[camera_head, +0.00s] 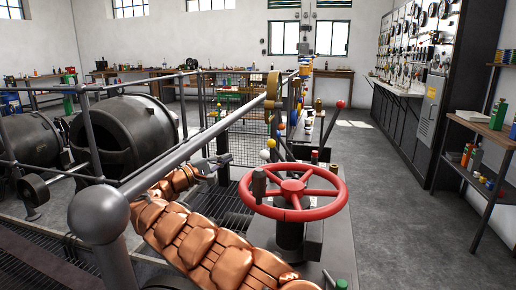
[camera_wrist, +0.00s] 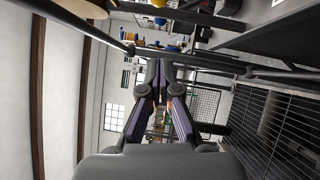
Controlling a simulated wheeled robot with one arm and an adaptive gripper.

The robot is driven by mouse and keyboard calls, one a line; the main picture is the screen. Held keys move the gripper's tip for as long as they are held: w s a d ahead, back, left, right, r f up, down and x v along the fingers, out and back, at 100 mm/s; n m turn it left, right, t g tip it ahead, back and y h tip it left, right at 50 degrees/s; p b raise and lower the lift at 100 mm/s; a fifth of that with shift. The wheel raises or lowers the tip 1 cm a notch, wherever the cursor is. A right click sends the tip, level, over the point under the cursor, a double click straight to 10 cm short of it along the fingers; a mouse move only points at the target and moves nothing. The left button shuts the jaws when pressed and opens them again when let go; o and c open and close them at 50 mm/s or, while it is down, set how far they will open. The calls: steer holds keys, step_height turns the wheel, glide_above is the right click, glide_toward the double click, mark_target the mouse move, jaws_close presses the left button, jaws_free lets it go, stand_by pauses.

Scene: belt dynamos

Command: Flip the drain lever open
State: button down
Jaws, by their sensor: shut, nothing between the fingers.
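Several levers with ball knobs stand behind the red handwheel in the head view: a red-knobbed lever (camera_head: 340,104), a yellow knob (camera_head: 271,143) and a white knob (camera_head: 264,155). I cannot tell which one is the drain lever. My gripper (camera_head: 224,159) is left of these knobs, apart from them, beside the grey handrail. In the wrist view my gripper (camera_wrist: 160,66) has its fingers together with nothing between them. A yellow ball (camera_wrist: 160,21) shows beyond the fingertips, near the top of that view.
A red handwheel (camera_head: 291,191) stands on a dark pedestal to the right of my arm. A grey handrail (camera_head: 190,147) with a ball end runs along my arm's left. Large dark dynamos (camera_head: 128,135) stand on the left. The floor (camera_head: 400,215) to the right is clear.

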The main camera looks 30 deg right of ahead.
steer(key=s+d+r+b, duration=0.1)
steer(key=d+r, duration=0.1)
steer(key=d, duration=1.1)
steer(key=shift+b, duration=0.4)
steer(key=shift+f, duration=0.1)
